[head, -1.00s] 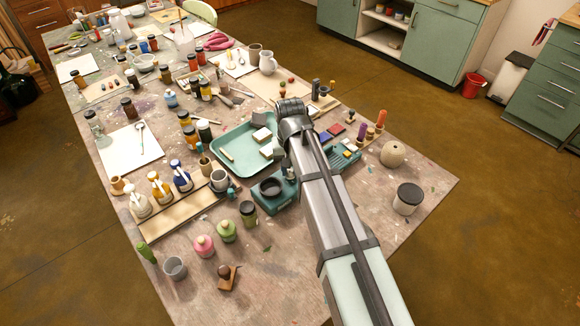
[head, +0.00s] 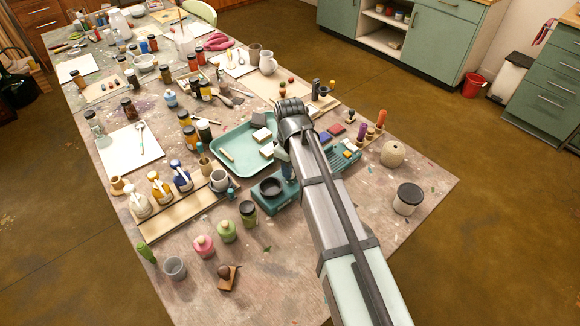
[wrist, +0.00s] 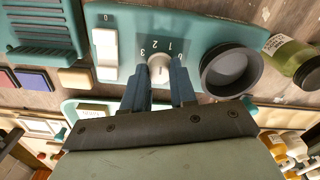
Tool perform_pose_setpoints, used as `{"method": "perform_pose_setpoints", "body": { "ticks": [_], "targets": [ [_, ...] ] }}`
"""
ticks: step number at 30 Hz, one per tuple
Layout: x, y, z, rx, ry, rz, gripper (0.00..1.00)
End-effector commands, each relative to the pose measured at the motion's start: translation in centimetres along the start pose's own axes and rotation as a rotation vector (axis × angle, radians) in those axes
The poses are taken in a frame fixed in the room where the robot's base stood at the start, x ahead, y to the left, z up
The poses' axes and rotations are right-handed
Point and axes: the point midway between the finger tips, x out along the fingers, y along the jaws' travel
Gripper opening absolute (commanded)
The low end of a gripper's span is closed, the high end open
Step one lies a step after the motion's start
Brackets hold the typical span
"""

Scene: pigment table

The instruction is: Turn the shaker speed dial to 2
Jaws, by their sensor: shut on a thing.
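The teal shaker (wrist: 203,33) fills the top of the wrist view, with a dark round cup holder (wrist: 231,70) right of its dial. The pale speed dial (wrist: 159,68) has printed numbers along its far side, among them 3, 2 and 1. My gripper (wrist: 159,80) is shut on the dial, one blue finger on each side. I cannot make out a pointer mark on the dial. A white rocker switch (wrist: 105,52) sits left of the dial. In the head view the shaker (head: 268,205) shows beside my arm, which hides the dial.
A teal tray (head: 226,172) with pale blocks lies close behind the shaker. A green bottle (wrist: 290,58) stands right of the cup holder in the wrist view. Coloured blocks and a ribbed teal rack (wrist: 38,22) lie left. The table front right is mostly clear.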

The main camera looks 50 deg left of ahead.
Motion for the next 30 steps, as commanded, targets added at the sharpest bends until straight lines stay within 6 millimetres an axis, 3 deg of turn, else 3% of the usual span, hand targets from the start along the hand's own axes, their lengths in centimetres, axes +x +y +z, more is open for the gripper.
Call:
{"method": "perform_pose_setpoints", "body": {
  "ticks": [12,30],
  "targets": [
    [0.0,0.01,-0.03,-0.243,0.001,0.001,0.0],
    [0.0,0.0,-0.04,-0.302,0.001,0.0,0.0]
  ]
}}
